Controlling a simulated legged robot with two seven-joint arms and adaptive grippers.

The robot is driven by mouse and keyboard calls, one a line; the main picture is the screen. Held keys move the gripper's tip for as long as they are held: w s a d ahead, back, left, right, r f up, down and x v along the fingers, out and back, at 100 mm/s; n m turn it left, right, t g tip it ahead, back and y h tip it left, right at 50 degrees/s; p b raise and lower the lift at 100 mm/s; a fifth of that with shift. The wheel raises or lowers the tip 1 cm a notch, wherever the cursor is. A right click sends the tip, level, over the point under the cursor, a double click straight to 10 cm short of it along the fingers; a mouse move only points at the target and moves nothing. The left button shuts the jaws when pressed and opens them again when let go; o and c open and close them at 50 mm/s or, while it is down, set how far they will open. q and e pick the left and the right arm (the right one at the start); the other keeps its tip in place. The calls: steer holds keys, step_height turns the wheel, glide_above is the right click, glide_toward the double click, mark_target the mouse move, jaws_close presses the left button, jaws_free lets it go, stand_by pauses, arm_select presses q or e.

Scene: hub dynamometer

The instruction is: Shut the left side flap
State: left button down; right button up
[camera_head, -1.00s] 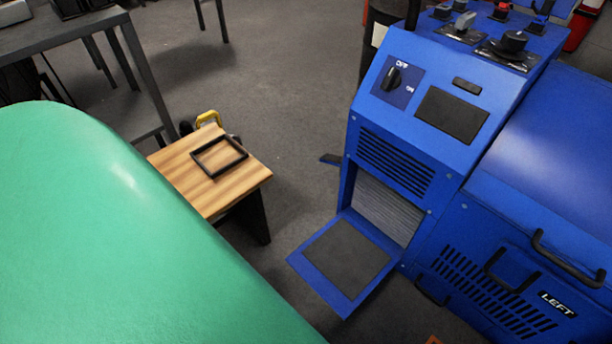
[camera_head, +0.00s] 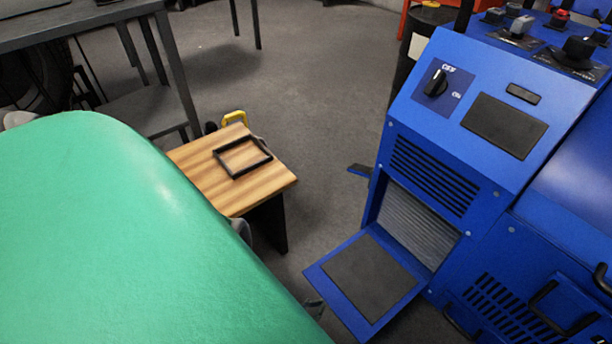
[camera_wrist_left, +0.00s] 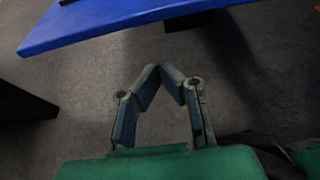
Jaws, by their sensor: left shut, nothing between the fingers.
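A blue flap with a dark grey inset (camera_head: 370,277) stands open at the foot of the blue machine (camera_head: 445,150), sticking out below a ribbed grey opening. A blue plate edge, apparently this flap, crosses the top of the left wrist view (camera_wrist_left: 110,27). My left gripper (camera_head: 314,304) shows only as a small grey piece beside the flap's near left edge, mostly hidden behind my green arm cover. In the left wrist view its fingers (camera_wrist_left: 166,74) converge at the tips, shut and empty, with a gap of floor between them and the plate. My right gripper is out of view.
A vented blue side panel with a black handle (camera_head: 560,312) is at lower right. A low wooden table (camera_head: 225,172) with a black frame (camera_head: 242,157) stands left of the machine. Grey floor (camera_head: 320,110) lies clear between them. A grey bench (camera_head: 80,25) is at upper left.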

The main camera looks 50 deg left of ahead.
arm_select(q)
step_height(320, 180, up, 4)
steer(key=shift+s+r, duration=0.1)
stand_by(0.4)
